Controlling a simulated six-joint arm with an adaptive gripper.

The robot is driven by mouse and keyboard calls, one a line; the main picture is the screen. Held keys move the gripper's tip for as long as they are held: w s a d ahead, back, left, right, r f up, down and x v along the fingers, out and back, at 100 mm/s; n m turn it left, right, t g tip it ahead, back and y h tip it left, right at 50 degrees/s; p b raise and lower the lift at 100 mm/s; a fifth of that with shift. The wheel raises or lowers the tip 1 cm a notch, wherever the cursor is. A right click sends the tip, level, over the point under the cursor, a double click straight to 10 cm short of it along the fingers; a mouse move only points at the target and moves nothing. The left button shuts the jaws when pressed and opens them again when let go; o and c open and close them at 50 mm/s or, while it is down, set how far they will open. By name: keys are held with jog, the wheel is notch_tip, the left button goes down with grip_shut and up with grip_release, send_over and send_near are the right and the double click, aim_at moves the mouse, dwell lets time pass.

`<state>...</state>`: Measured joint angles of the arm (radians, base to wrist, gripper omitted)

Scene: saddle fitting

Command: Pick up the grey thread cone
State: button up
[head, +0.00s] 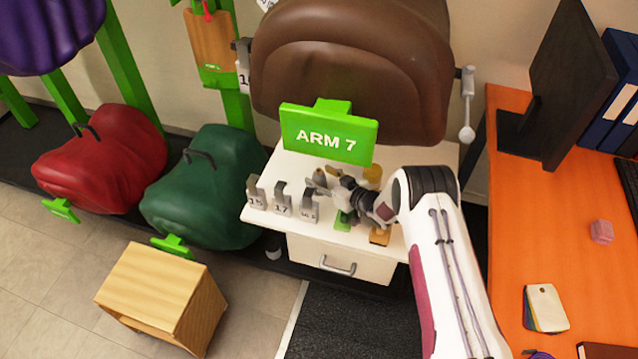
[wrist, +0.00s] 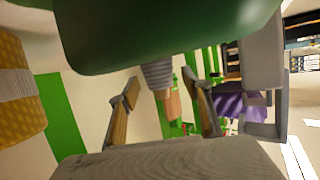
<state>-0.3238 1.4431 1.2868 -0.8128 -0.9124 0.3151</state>
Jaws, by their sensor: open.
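The grey thread cone (wrist: 158,75) shows in the wrist view as a ribbed grey shape between and beyond my fingertips; its upper part is cut off by a dark green shape. In the head view a small greyish-brown piece (head: 319,175) on the white cabinet top, by my fingertips, looks like the same cone, but it is too small to be sure. My gripper (head: 322,182) is open above the cabinet, pointing left. In the wrist view its two fingers (wrist: 160,82) stand apart with nothing visibly held. I cannot tell whether either finger touches the cone.
Several grey numbered blocks (head: 282,199) stand left of my gripper. A yellow spool (head: 373,171) is behind it, a green piece (head: 343,221) and an orange-brown piece (head: 380,237) in front. The green ARM 7 sign (head: 327,135) rises behind. A dark green mass (wrist: 165,35) fills the wrist view's top.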

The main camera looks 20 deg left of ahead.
aim_at(322, 176)
dwell(0.3)
jog(key=c, duration=1.2)
jog(key=shift+c, duration=0.2)
jog(key=shift+r, duration=0.1)
jog(key=shift+r, duration=4.95)
